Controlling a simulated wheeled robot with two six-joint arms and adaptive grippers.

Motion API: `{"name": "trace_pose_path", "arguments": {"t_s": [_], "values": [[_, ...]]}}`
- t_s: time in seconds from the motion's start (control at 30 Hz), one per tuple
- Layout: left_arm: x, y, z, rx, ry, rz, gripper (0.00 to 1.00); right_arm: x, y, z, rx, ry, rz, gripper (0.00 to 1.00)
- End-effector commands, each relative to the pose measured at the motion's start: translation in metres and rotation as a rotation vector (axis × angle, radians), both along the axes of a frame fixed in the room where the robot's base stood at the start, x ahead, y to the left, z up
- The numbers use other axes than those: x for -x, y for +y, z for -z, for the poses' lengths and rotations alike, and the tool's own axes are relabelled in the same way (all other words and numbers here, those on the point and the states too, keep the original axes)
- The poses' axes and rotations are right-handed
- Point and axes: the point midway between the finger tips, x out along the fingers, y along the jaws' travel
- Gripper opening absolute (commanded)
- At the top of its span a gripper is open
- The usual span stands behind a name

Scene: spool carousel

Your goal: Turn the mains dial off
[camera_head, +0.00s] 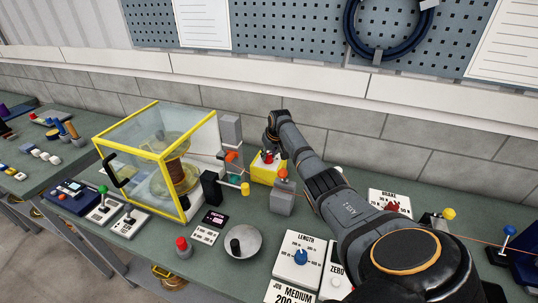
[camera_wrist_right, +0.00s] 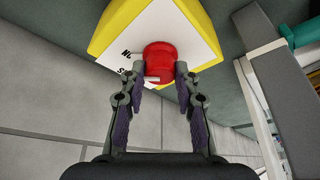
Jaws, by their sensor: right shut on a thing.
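The mains dial, a red round knob (camera_wrist_right: 160,60), sits on the white face of a yellow box (camera_wrist_right: 112,30). Dark lettering on the face is partly covered. In the head view the yellow box (camera_head: 262,176) stands towards the back of the bench, its top partly hidden by my right gripper (camera_head: 270,140). In the wrist view my right gripper (camera_wrist_right: 160,73) has one fingertip on each side of the red knob and is shut on it. My left gripper is not in view.
A yellow-framed clear enclosure (camera_head: 158,115) with a copper spool stands left of the box. Grey blocks (camera_head: 231,130) stand close beside it. A metal bowl (camera_head: 241,243), a red button (camera_head: 183,247) and a LENGTH panel (camera_head: 299,268) lie nearer the front. My right arm crosses the right side.

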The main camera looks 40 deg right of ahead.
Motion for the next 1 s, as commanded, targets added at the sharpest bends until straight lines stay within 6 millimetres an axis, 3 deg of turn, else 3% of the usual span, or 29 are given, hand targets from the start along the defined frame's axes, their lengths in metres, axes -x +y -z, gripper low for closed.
{"name": "trace_pose_path", "arguments": {"t_s": [0.37, 1.0], "values": [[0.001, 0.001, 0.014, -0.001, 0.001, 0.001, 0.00, 0.000, -0.002, 0.002, -0.001, -0.001, -0.208, 0.00], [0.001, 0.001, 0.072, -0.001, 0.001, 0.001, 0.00, -0.001, -0.004, 0.002, 0.000, -0.004, -0.603, 0.00]]}}
